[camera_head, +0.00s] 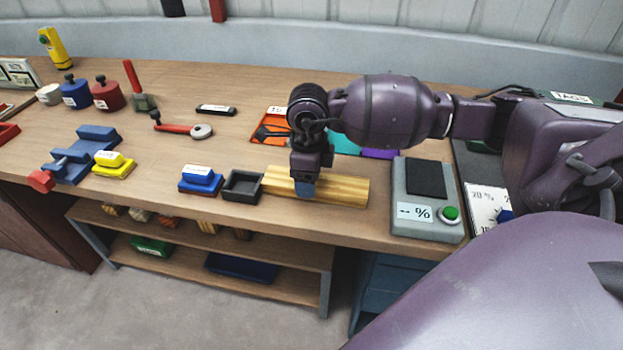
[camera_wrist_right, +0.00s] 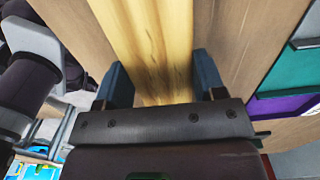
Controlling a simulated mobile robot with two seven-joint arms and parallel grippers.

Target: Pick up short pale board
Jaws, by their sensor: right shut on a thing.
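The short pale board (camera_head: 345,190) is a yellowish wooden plank with visible grain, lying across the front part of the bench. I cannot tell any gap between board and bench. My left gripper is not in view.
A dark open tray (camera_head: 242,187) and a blue block (camera_head: 201,179) stand left of the board. A grey device with a green button (camera_head: 427,197) stands close to its right. Orange, teal and purple bins lie behind. The bench's front edge is near.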

